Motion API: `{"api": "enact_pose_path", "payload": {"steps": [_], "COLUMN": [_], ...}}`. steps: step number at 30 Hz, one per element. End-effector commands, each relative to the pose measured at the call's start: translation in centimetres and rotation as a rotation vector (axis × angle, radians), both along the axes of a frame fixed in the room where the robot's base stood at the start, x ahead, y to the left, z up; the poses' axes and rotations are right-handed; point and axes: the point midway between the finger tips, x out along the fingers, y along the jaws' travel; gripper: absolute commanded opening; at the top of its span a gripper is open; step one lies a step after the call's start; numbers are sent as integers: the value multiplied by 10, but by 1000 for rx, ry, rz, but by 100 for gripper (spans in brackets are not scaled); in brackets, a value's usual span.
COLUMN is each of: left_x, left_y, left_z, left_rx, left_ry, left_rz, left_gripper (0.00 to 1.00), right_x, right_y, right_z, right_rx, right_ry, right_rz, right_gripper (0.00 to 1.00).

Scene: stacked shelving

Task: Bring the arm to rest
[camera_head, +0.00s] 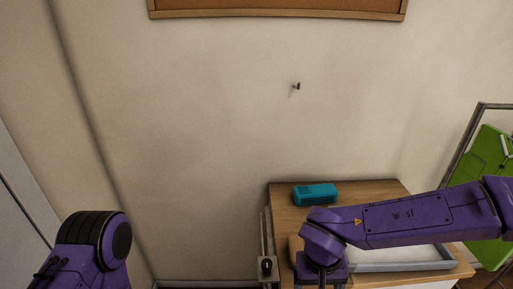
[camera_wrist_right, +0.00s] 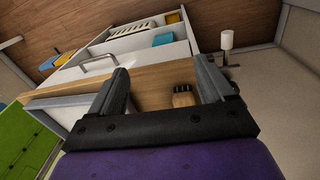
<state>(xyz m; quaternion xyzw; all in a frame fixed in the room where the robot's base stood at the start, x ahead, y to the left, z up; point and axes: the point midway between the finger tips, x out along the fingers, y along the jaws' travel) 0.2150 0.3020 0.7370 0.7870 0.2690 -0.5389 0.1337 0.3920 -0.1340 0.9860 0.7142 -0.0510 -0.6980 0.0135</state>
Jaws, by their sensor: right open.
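My right arm comes in from the right in the head view, above a wooden-topped cabinet (camera_head: 383,188). Its gripper is hidden there below the purple wrist. In the right wrist view my right gripper (camera_wrist_right: 161,72) is open, its two grey fingers wide apart. A small brown object (camera_wrist_right: 183,96), perhaps a brush, shows between the fingers on the wooden surface; nothing is seen gripped. My left arm shows only as a purple and black joint at the lower left of the head view; its gripper is out of frame.
A teal box (camera_head: 315,194) lies on the cabinet top. A grey-rimmed tray (camera_head: 405,266) is under my right arm. A green panel (camera_head: 486,170) stands at the right. A hook (camera_head: 297,86) and a cork board (camera_head: 280,5) are on the wall. The space in front of the wall's middle is clear.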

Motion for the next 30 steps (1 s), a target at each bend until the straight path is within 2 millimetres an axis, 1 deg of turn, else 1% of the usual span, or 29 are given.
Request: {"api": "enact_pose_path", "payload": {"steps": [1, 5, 7, 11, 14, 15, 17, 18, 20, 21, 22, 24, 27, 28, 30], "left_x": [1, 1, 1, 0, 0, 0, 0, 1, 1, 1, 1, 1, 1, 1, 1], "left_y": [0, 0, 0, 0, 0, 0, 0, 0, 0, 0, 0, 0, 0, 0, 0], "left_z": [-2, -5, -7, -13, -18, -21, -26, -29, -35, -39, -41, -45, -48, -48, -48], "left_rx": [0, 0, 0, 0, 1, 1, 1, 0, 0, 0, 0, 0, 1, 1, 1], "left_ry": [-1, -1, -1, -1, -1, -1, -1, -1, -1, -1, -1, -1, -1, -1, -1], "left_rz": [0, 0, 0, 0, 0, 0, 0, 0, 0, 0, 0, 0, 0, 0, 0], "left_gripper": [32, 32, 32, 32, 32, 32, 32, 32, 32, 32, 32, 32, 32, 32, 32], "right_x": [-1, -4, -6, -15, -27, -33, -47, -58, -79, -95, -107, -132, -160, -167, -168], "right_y": [-5, -21, -32, -58, -81, -92, -109, -120, -137, -145, -151, -159, -166, -168, -168], "right_z": [-10, -38, -57, -103, -141, -158, -185, -204, -233, -249, -260, -278, -292, -294, -295], "right_rx": [-22, -90, -136, -238, -309, -332, -357, -363, -349, -322, -298, -235, -162, -148, -143], "right_ry": [-2, -24, -44, -105, -173, -207, -262, -303, -359, -384, -395, -400, -379, -371, -368], "right_rz": [-18, -81, -121, -201, -261, -283, -313, -331, -359, -376, -390, -423, -469, -482, -484], "right_gripper": [81, 81, 81, 81, 81, 81, 81, 81, 81, 81, 81, 81, 81, 81, 81]}}
